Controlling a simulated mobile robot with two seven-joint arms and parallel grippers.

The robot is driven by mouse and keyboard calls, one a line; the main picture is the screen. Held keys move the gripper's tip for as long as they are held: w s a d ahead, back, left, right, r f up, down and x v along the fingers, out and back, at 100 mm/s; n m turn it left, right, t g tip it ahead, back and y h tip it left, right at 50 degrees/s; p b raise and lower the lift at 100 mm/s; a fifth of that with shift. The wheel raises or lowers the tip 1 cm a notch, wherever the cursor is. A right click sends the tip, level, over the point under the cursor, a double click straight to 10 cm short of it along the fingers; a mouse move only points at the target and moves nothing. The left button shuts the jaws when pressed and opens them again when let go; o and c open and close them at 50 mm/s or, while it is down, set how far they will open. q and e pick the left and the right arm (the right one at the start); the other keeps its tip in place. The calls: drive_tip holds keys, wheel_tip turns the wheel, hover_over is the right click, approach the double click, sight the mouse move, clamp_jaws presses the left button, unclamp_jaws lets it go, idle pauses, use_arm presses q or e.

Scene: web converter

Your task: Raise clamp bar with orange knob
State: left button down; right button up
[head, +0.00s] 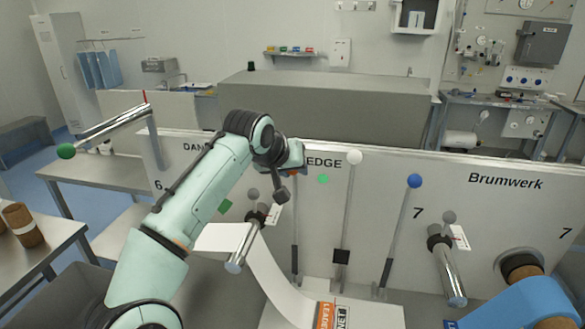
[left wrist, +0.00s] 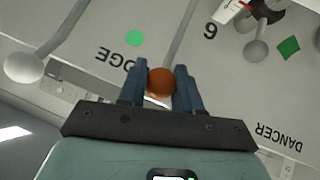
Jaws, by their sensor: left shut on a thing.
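The orange knob (left wrist: 160,82) sits between the two fingers of my left gripper (left wrist: 160,90) in the left wrist view. The fingers are shut on it, one on each side. In the head view my left gripper (head: 292,170) is at the top of a thin dark-ended bar (head: 295,235), in front of the white panel. The gripper hides most of the knob there; only a small orange bit shows. The bar runs down from the knob and stands close to upright. My right gripper is in neither view.
A white-knobbed lever (head: 354,158) and a blue-knobbed lever (head: 414,181) stand to the right. A metal roller (head: 243,248) with a grey knob lies left of the bar. A white web (head: 275,280) runs below. A green dot (head: 323,179) marks the panel (head: 400,170).

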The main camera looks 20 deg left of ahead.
use_arm(q)
drive_tip(key=shift+w, duration=0.1)
drive_tip(key=c, duration=1.1)
unclamp_jaws()
drive_tip(key=o, duration=0.3)
drive_tip(key=shift+w, duration=0.2)
drive_tip(key=v, duration=1.3)
